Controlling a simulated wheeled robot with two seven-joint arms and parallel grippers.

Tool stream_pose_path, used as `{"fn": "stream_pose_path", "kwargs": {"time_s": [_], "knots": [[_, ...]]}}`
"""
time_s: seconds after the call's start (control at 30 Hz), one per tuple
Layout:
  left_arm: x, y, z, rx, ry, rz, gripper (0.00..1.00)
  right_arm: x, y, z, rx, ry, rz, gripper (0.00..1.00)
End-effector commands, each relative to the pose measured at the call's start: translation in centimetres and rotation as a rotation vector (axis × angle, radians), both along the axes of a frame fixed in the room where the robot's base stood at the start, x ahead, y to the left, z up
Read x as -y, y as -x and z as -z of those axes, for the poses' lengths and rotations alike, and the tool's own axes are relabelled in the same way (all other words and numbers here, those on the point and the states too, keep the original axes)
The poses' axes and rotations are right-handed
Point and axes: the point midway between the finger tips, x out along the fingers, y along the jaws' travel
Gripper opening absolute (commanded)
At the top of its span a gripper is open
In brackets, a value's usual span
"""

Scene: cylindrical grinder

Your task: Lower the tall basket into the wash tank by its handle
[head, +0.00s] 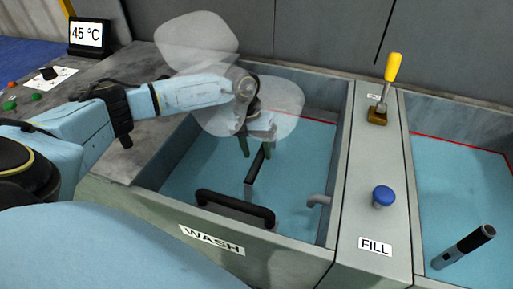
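The wash tank (290,252), labelled WASH, holds blue liquid. A black grip bar (256,166) on a grey upright rises from the liquid in it; it looks like the tall basket's handle. I cannot see a basket body below the surface. My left gripper (258,144) hangs over the tank at the far end of this bar, its two dark green fingertips apart. The bar's far end lies under or between the fingertips; I cannot tell if they touch it. Translucent grey shapes surround the wrist. My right gripper is out of view.
The divider carries a yellow lever (392,68) and a blue FILL knob (383,196). A second tank holds a black-tipped post (463,246). A 45 °C display (88,35) stands left.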

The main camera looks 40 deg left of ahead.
Motion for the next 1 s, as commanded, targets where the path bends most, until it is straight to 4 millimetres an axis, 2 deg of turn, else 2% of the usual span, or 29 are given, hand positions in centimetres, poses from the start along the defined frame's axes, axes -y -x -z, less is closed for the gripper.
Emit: {"fn": "stream_pose_path", "kwargs": {"time_s": [0.17,0.4,0.6,0.8,1.0], "knots": [[-0.7,-0.2,-1.9,0.002,-0.002,-0.002,0.47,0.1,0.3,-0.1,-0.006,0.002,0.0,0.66],[-2.1,-0.6,-7.3,0.005,-0.002,-0.002,0.47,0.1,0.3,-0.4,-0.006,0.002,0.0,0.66],[-3.1,-0.8,-11.0,0.006,0.0,-0.002,0.47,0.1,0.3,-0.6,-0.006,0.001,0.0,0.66],[-3.6,-0.9,-12.8,0.004,0.001,-0.001,0.47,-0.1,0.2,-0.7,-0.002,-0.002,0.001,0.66],[-3.7,-0.9,-13.1,0.003,0.001,-0.001,0.47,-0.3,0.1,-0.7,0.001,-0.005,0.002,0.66]]}}
